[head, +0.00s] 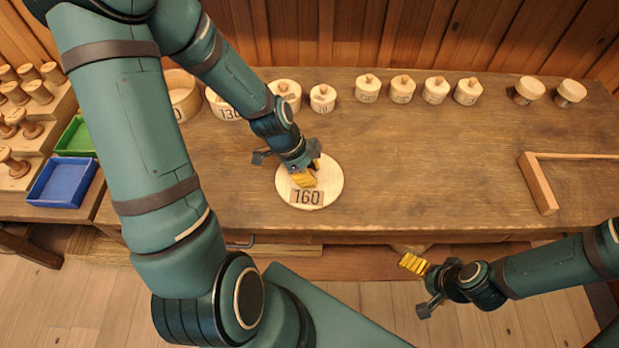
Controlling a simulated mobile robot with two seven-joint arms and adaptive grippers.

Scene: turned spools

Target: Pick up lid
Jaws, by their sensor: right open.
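A round pale wooden lid (331,186) marked 160 lies on the workbench, left of its middle. My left gripper (306,176) reaches down over the lid's centre, its yellow finger pads close to the surface. The pads and wrist cover the lid's middle, so any knob there is hidden. I cannot tell whether the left fingers are open or closed on something. My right gripper (420,284) is open and empty, in front of the bench's front edge at the lower right, well apart from the lid.
Several lidded wooden pots, such as one marked 130 (222,106) and a small one (322,98), line the back of the workbench (430,180). A blue tray (63,183), a green tray (77,137) and spools stand left. The bench middle is clear.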

